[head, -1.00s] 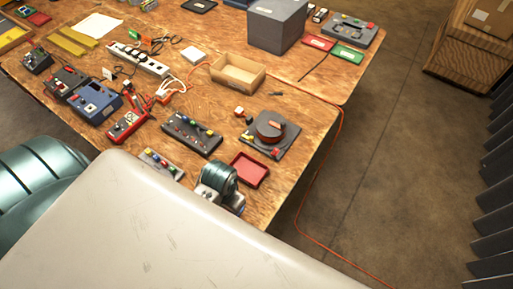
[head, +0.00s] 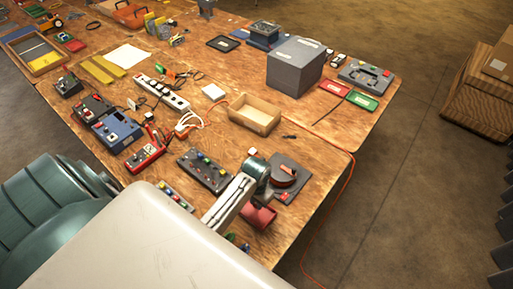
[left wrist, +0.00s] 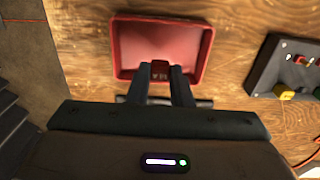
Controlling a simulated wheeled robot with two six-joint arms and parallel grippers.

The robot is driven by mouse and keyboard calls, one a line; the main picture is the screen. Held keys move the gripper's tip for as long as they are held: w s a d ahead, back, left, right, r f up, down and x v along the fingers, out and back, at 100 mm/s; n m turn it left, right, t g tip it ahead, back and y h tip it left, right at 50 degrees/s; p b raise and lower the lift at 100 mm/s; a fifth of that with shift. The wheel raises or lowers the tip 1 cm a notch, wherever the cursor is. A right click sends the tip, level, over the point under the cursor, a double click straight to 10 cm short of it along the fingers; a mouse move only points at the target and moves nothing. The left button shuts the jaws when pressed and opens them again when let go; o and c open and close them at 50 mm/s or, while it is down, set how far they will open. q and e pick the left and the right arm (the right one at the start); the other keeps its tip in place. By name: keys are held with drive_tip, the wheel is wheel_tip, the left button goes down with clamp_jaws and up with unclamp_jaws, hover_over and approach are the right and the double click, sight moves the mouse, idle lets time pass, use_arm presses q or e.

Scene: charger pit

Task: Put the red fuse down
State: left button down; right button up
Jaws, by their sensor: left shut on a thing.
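My left gripper (left wrist: 160,75) is shut on the red fuse (left wrist: 160,68), a small dark red block with lettering, seen between the fingertips in the left wrist view. The fuse shows against the inside of the red tray (left wrist: 123,45), close to its near wall. I cannot tell whether it touches the tray floor. In the head view my left wrist stands beside the red tray (head: 262,218) and partly hides it; fingers and fuse are hidden there. My right gripper is not in view.
A grey panel with coloured buttons (head: 205,170) lies left of the tray. A dark plate with a red round part (head: 283,176) lies just behind it. An open cardboard box (head: 254,115) stands farther back. An orange cable (head: 330,215) runs off the table's right edge.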

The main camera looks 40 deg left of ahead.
use_arm(q)
drive_tip(key=shift+f, duration=0.25)
wheel_tip(320, 180, down, 2)
drive_tip(key=shift+p, duration=0.75)
drive_tip(key=shift+f, duration=0.45)
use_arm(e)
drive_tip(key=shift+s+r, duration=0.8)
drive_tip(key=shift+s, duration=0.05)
use_arm(q)
drive_tip(key=shift+f, duration=0.1)
drive_tip(key=shift+f, duration=0.5)
drive_tip(key=c, duration=1.3)
unclamp_jaws()
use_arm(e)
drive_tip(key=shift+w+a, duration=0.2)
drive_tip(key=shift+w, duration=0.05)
